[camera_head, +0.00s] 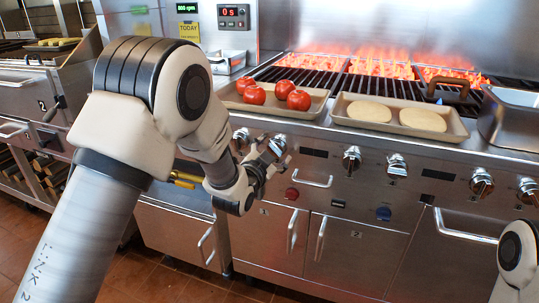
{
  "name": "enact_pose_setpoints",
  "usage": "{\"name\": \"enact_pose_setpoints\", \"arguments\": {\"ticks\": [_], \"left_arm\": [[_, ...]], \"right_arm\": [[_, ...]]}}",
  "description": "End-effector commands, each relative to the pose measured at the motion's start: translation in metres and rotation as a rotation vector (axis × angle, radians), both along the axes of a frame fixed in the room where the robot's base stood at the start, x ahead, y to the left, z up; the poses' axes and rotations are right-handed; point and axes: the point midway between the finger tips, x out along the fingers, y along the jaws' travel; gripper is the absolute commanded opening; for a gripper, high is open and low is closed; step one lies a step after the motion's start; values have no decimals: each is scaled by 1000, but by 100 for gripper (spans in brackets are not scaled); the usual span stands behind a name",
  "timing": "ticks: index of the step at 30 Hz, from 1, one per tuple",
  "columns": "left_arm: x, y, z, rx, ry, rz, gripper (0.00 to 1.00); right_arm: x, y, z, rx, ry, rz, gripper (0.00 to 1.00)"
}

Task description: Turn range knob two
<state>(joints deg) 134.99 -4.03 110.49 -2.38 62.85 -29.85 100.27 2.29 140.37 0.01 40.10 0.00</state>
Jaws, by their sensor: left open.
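The range front (335,180) carries a row of silver knobs. The first knob (240,136) from the left sits just above my left forearm. The second knob (279,144) is just beyond my left gripper (268,160), which is dark and open. Its fingers reach up toward the lower left side of this knob. I cannot tell whether they touch it, as they partly overlap it. Further right are a third knob (352,158) and a fourth knob (397,165). My right gripper is out of view.
A tray of tomatoes (311,111) and a tray of pale patties (457,134) sit on the ledge above the knobs. Flames (365,70) burn under the grill grate behind. A red button (292,194) and a handle (313,181) lie right of my gripper.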

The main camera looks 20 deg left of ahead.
Motion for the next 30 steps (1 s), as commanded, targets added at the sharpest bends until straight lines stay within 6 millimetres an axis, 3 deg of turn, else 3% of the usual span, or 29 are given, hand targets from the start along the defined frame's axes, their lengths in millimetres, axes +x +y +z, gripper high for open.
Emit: {"name": "enact_pose_setpoints", "arguments": {"ticks": [5,12,15,20,30], "left_arm": [[-27,2,1,0,2,0,75],[-89,8,5,-1,2,1,75],[-106,10,5,0,1,1,75],[-117,10,6,0,-1,1,75],[-117,10,6,0,-1,1,75]], "right_arm": [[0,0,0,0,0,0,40],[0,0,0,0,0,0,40],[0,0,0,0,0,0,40],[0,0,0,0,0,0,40],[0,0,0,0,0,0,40]]}}
